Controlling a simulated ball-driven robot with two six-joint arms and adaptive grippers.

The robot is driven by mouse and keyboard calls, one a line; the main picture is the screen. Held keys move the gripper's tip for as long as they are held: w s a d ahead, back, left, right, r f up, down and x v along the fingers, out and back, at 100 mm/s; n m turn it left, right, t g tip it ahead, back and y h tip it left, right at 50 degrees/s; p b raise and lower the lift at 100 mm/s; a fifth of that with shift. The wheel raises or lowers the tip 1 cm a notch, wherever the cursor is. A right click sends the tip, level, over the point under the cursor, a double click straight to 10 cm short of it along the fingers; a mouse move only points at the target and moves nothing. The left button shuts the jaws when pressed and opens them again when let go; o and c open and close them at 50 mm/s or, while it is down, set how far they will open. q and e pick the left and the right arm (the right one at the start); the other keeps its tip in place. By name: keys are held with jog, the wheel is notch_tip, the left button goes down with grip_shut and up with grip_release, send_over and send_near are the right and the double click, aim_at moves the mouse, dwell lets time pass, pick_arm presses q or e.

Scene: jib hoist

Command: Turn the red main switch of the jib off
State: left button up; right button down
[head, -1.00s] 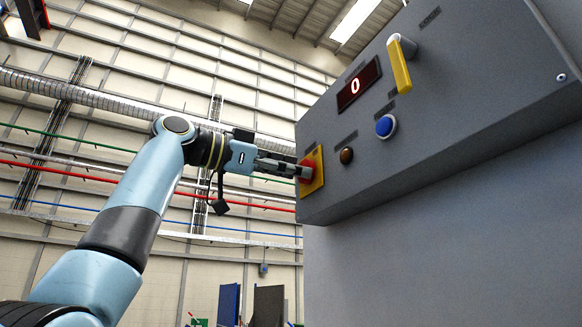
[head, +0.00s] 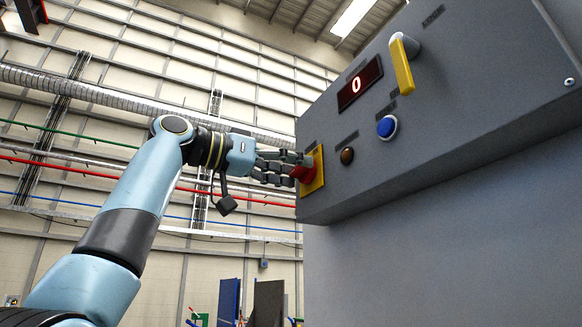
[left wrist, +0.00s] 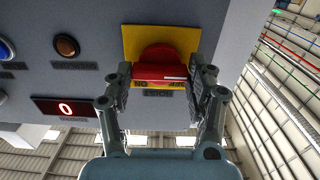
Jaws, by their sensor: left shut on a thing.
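The red main switch (head: 301,173) sits on a yellow plate (head: 315,170) at the left end of the grey control box. In the left wrist view the red knob (left wrist: 160,64) lies between the two fingers, with its yellow plate (left wrist: 190,38) behind it. A white mark shows on the knob's edge, close to labels I cannot read surely. My left gripper (head: 296,169) reaches in from the left and is shut on the red knob; it also shows in the left wrist view (left wrist: 160,80). My right gripper is not in view.
The grey box (head: 440,90) also carries a display (head: 360,83) reading 0, a yellow lever handle (head: 401,66), a blue button (head: 386,126) and a dark amber lamp or button (head: 347,155). Room left of the box is open.

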pick_arm(q)
jog(key=shift+f, duration=0.1)
jog(key=o, duration=1.2)
jog(key=v, duration=1.2)
